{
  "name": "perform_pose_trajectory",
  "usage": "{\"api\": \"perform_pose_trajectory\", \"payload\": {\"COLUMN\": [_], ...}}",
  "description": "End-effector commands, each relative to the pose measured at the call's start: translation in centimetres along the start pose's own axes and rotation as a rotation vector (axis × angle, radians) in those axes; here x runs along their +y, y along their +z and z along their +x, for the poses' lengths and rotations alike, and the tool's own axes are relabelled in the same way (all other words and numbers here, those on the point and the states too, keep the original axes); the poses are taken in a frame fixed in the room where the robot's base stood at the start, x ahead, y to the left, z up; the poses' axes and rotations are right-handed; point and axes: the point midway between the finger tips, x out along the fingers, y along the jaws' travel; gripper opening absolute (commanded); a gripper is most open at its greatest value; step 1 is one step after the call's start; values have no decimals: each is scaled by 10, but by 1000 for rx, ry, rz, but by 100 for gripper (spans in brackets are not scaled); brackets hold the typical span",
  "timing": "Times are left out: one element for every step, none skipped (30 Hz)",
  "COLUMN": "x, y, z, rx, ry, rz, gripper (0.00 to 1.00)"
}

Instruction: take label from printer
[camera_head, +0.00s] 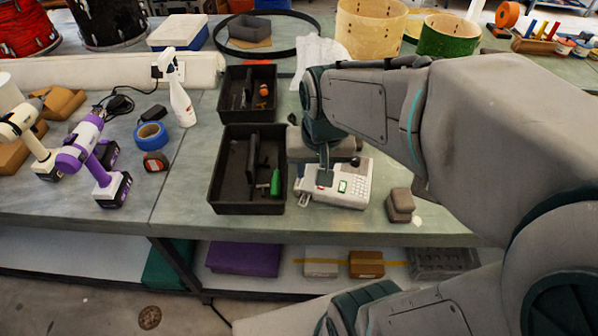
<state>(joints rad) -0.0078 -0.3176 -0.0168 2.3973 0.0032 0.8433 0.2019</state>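A white label printer (347,187) with a keypad and a small green display sits on the bench near its front edge, right of the black tray. A small pale piece (303,199) shows at the printer's left end; it is too small to tell whether it is the label. My gripper (322,152) is low over the back left part of the printer, pointing down. Its fingertips are not clear, so I cannot tell whether they are apart or whether they touch anything.
A divided black tray (228,206) with a green-handled tool stands just left of the printer. A brown-grey block (399,205) stands to the right. A spray bottle (181,100), blue tape (150,135) and a purple drill (93,158) are further left. My arm hides the bench's right side.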

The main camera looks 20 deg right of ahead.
Motion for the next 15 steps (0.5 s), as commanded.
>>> {"api": "perform_pose_trajectory", "payload": {"x": [0,0,-1,-1,-2,-2,-3,-3,-4,-4,-4,-4,-5,-5,-5], "y": [-9,-15,-22,-27,-32,-38,-42,-46,-50,-53,-56,-59,-61,-62,-64], "z": [16,24,34,42,51,62,71,80,90,98,106,114,121,126,132], "rx": [-31,-45,-61,-73,-86,-103,-114,-125,-137,-148,-156,-166,-172,-177,-183], "ry": [7,11,17,21,26,34,40,45,53,59,65,72,77,81,86], "rz": [47,77,117,146,174,212,238,264,296,320,340,365,383,398,415], "gripper": [35,35,35,35,35,35,35,35,35,35,35,35,35,35,35]}}
